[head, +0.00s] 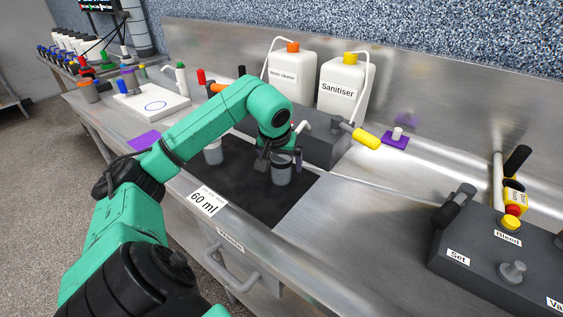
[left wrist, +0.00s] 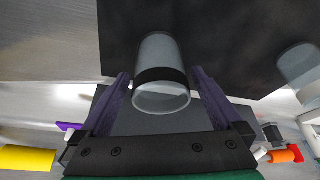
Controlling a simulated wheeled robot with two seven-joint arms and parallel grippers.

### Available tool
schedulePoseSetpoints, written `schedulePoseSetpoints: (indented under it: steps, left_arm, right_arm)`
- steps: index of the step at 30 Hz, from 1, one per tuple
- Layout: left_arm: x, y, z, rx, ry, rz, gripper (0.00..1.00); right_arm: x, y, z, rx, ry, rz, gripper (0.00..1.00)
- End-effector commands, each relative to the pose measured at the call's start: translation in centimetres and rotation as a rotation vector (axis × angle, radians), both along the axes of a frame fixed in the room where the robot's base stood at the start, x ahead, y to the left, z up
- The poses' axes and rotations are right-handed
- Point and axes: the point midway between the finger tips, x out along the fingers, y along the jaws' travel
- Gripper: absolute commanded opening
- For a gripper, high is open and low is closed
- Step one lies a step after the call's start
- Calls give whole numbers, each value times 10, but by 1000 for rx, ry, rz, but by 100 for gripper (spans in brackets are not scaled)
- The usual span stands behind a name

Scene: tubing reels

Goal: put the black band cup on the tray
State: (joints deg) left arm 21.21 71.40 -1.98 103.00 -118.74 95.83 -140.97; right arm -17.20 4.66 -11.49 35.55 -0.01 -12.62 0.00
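The black band cup (head: 281,174) stands upright on a black mat (head: 246,207), with the gripper above it. In the left wrist view the clear cup (left wrist: 160,98) shows its black band between my left gripper's purple fingers. My left gripper (head: 282,160) is open around the cup, with a small gap visible on each side. It also shows in the left wrist view (left wrist: 162,85). A white slab with a blue ring (head: 165,99), which looks like the tray, lies at the back left. My right gripper is not in view.
A second cup (head: 213,154) stands left on the mat, partly behind my arm. A dark grey box (head: 318,136) with a yellow-ended handle (head: 366,138) is behind the mat.

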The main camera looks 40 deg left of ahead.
Motion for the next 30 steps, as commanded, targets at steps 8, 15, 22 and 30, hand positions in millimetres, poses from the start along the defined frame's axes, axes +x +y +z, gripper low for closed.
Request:
schedulePoseSetpoints:
  steps: [8, 15, 22, 30]
  left_arm:
    - [-4, -2, 17, 1, -4, -1, 100]
    - [-23, -13, 73, 2, -6, 1, 100]
    - [-38, -21, 111, 0, -1, 0, 100]
    - [-40, -22, 114, -1, 1, 1, 100]
  right_arm:
    - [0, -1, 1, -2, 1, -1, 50]
    - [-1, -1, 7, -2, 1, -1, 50]
    - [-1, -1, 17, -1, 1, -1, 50]
    - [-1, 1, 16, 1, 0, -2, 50]
